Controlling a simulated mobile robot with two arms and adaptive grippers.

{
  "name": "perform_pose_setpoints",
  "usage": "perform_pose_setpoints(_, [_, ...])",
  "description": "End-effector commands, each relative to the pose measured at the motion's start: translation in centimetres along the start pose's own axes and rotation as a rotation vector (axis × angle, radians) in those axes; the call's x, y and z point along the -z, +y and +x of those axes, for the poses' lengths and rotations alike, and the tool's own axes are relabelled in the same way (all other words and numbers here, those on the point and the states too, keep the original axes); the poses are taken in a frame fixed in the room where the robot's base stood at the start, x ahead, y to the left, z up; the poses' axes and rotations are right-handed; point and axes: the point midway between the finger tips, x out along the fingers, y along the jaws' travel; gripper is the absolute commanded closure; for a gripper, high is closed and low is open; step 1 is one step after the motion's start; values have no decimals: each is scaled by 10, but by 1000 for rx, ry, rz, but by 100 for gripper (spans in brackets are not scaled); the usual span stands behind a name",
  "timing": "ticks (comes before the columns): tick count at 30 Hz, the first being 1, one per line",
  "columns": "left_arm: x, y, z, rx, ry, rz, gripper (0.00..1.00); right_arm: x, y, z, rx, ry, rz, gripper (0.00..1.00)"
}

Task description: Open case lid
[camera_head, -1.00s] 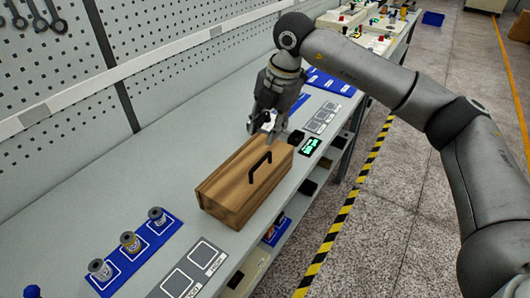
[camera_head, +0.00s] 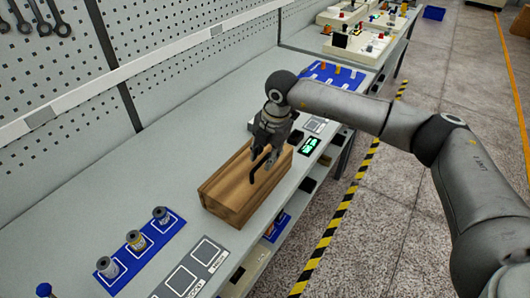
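The wooden case (camera_head: 232,192) sits on the grey workbench with its lid closed. A dark handle (camera_head: 254,172) stands up from the lid. My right gripper (camera_head: 262,157) points down over the far end of the lid, right at the handle's upper end. Its fingers overlap the handle in this view, and I cannot tell whether they touch it or are closed around it. My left gripper is not in view.
A blue mat (camera_head: 142,252) with several spools lies at the near left, beside grey marked pads (camera_head: 190,275). A small green-lit display (camera_head: 309,146) is right of the case. Another blue tray (camera_head: 335,74) lies farther back. The bench left of the case is clear.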

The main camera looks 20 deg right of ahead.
Motion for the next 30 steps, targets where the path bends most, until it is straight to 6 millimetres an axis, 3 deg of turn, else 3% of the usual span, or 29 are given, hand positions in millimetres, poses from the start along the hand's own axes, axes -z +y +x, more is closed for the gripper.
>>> perform_pose_setpoints(4, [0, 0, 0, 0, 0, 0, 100, 0, 0, 0, 0, 0, 0, 68])
perform_pose_setpoints(12, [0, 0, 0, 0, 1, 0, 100, 0, 0, 0, 0, 1, 0, 100])
perform_pose_setpoints(30, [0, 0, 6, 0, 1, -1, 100, 0, 7, -6, -3, 1, 0, 100])
